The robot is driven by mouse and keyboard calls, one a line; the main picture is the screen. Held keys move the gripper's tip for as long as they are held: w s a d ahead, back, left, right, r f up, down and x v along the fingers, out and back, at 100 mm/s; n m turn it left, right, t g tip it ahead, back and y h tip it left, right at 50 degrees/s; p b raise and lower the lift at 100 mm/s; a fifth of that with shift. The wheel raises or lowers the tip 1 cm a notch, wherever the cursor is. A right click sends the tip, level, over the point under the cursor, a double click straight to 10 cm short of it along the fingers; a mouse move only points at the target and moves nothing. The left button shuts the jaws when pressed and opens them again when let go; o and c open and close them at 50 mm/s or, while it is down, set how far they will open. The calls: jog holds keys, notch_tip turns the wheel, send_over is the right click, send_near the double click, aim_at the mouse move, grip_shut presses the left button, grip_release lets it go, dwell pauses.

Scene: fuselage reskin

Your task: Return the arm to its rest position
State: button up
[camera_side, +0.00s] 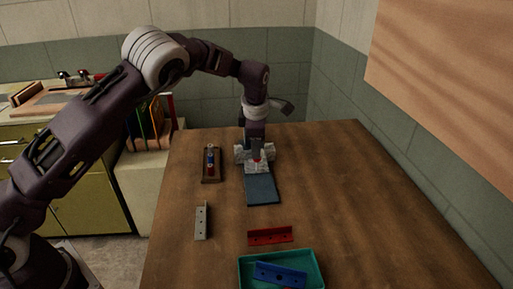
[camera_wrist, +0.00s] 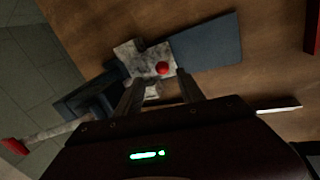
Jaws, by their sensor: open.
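My gripper (camera_side: 256,152) points down over the far part of the table, close above a mottled grey-white fixture (camera_side: 242,155). In the wrist view my gripper (camera_wrist: 160,88) shows two fingers apart with nothing held between them. A small red ball-like knob (camera_wrist: 162,68) sits on the fixture (camera_wrist: 128,55), just beyond the gap between the fingertips. A flat blue-grey panel (camera_side: 262,190) lies against the fixture on its near side; it also shows in the wrist view (camera_wrist: 208,42). Whether a finger touches the fixture is unclear.
A teal bin (camera_side: 241,272) at the front holds a blue bracket (camera_side: 280,273). A red bracket (camera_side: 270,236) and a grey bracket (camera_side: 201,222) lie on the table (camera_side: 370,200). A small wooden tray (camera_side: 211,178) stands left of the fixture. The table's right side is clear.

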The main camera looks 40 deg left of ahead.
jog(key=s+d+r+m+t+h, duration=0.1)
jog(key=s+r+m+h, duration=0.2)
jog(key=s+r+m, duration=1.45)
jog(key=s+d+m+t, duration=0.1)
jog(key=s+m, duration=0.6)
jog(key=s, duration=1.7)
jog(key=shift+s+f+m+t+y, duration=0.25)
jog(key=shift+f+m+t+y, duration=0.05)
jog(key=shift+m+y, duration=0.1)
